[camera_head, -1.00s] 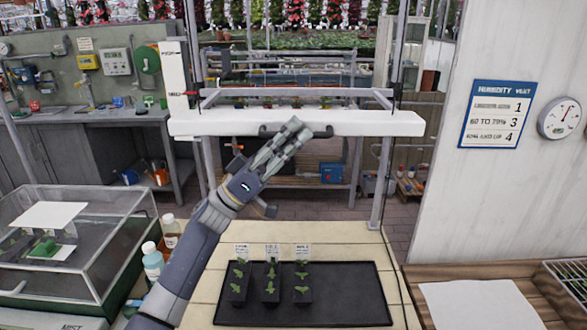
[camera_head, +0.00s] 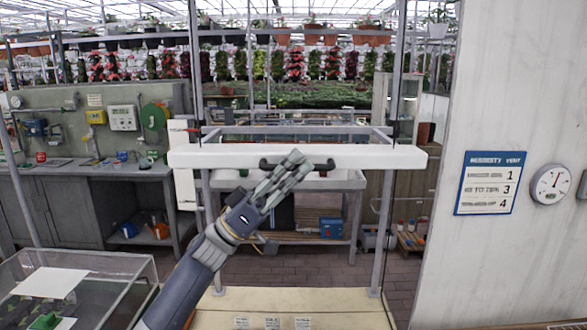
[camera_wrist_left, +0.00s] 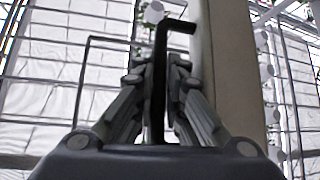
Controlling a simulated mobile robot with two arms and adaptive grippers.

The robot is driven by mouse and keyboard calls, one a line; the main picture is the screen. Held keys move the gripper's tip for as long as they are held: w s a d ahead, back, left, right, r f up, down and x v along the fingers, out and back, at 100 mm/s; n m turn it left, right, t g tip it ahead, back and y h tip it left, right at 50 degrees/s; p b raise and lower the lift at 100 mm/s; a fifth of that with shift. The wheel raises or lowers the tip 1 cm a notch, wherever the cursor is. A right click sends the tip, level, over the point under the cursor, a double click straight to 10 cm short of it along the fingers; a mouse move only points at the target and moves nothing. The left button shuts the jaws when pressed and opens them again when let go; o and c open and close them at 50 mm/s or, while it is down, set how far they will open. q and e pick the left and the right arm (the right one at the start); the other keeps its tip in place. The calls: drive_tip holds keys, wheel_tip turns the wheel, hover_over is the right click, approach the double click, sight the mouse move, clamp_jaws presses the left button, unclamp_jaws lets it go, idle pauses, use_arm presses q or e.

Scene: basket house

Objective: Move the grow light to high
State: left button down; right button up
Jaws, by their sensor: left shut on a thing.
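The grow light (camera_head: 220,158) is a long white bar hung across a metal frame. A dark handle (camera_head: 328,164) is on its front. My left gripper (camera_head: 295,166) is shut on the handle near its middle. In the left wrist view the handle (camera_wrist_left: 176,26) runs between the closed fingers (camera_wrist_left: 158,95), beside the pale light bar (camera_wrist_left: 235,70). A white scale board (camera_head: 183,185) stands at the left end of the light. A red pointer (camera_head: 193,129) sits near the board's top, level with a label too small to read surely. My right gripper is not in view.
Upright posts (camera_head: 387,215) flank the light. A clear-lidded box (camera_head: 100,262) is at lower left. A humidity sign (camera_head: 488,183) and a round dial (camera_head: 550,184) are on the right wall. Seedling labels (camera_head: 273,322) show at the bottom edge.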

use_arm(q)
drive_tip(key=c, duration=1.9)
unclamp_jaws()
drive_tip(key=shift+a+r, duration=0.1)
drive_tip(key=shift+r, duration=0.35)
drive_tip(key=shift+f, duration=0.3)
drive_tip(key=v, duration=1.1)
drive_tip(key=shift+a+f, duration=0.2)
drive_tip(key=shift+a, duration=0.1)
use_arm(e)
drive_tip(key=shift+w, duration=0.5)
